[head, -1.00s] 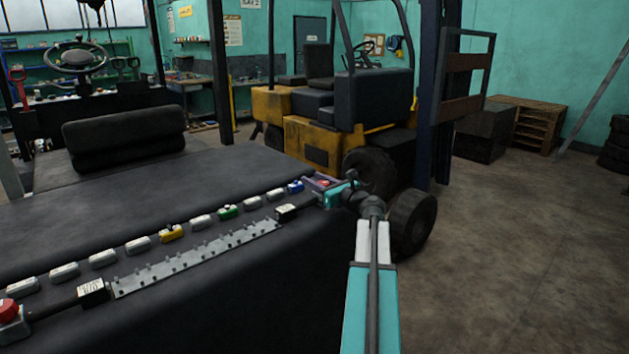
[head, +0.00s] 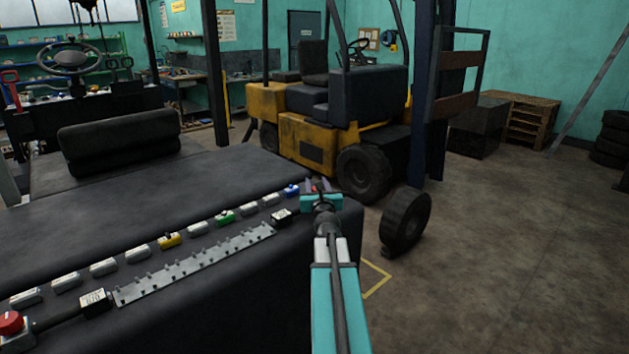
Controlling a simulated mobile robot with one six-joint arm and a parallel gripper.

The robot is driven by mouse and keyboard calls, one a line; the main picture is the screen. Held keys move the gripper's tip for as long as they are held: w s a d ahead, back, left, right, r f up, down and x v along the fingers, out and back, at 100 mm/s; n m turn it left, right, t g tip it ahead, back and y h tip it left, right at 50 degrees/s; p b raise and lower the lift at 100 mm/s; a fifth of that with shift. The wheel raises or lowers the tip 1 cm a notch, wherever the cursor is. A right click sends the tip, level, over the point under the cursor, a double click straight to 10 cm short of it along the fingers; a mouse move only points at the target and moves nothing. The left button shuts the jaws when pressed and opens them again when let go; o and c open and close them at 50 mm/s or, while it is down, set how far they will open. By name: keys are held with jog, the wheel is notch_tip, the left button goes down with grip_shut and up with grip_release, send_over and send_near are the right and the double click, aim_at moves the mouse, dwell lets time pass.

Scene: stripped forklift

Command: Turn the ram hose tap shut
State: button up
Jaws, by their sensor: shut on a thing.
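My gripper (head: 317,190) is at the far right end of the black machine top, its teal body seen from behind. It is shut on a small part there, which I take to be the ram hose tap (head: 316,186). Only a sliver of red and dark colour shows beyond the gripper; the fingertips and most of the tap are hidden, so the handle's angle cannot be told.
A loose wheel (head: 405,221) and yellow forklift (head: 300,130) stand beyond.

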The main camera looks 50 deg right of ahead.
jog(key=shift+s+d+r+m+g+h+p, duration=0.1)
jog(key=shift+d+m+g+h+p, duration=0.05)
jog(key=shift+m+g+h+p, duration=0.4)
jog(key=shift+s+d+r+m+g+h+p, duration=0.1)
jog(key=shift+m+g+h+p, duration=0.35)
jog(key=shift+m+g+h, duration=0.15)
jog(key=shift+s+d+f+m+g+h, duration=0.1)
jog(key=shift+m+g+h, duration=0.35)
jog(key=shift+g, duration=0.2)
jog(key=shift+s+d+m+g+h, duration=0.1)
jog(key=shift+m+g+h, duration=0.3)
jog(key=shift+g, duration=0.2)
jog(key=shift+s+d+f+m+g+h+b, duration=0.15)
jog(key=shift+m+g+h, duration=0.1)
jog(key=shift+m+g, duration=0.3)
jog(key=shift+s+r+m+g+h+b, duration=0.1)
jog(key=shift+m+g+h+b, duration=0.15)
jog(key=shift+g, duration=0.45)
jog(key=shift+s+d+f+m+g+h+b, duration=0.15)
jog(key=shift+m+g+h, duration=0.15)
jog(key=shift+m+g, duration=0.3)
jog(key=shift+s+r+m+g+b, duration=0.2)
jog(key=shift+m+g+b, duration=0.1)
jog(key=shift+g, duration=0.65)
jog(key=o, duration=1)
jog(key=shift+s, duration=0.1)
jog(key=shift+o, duration=0.2)
jog(key=shift+f, duration=0.1)
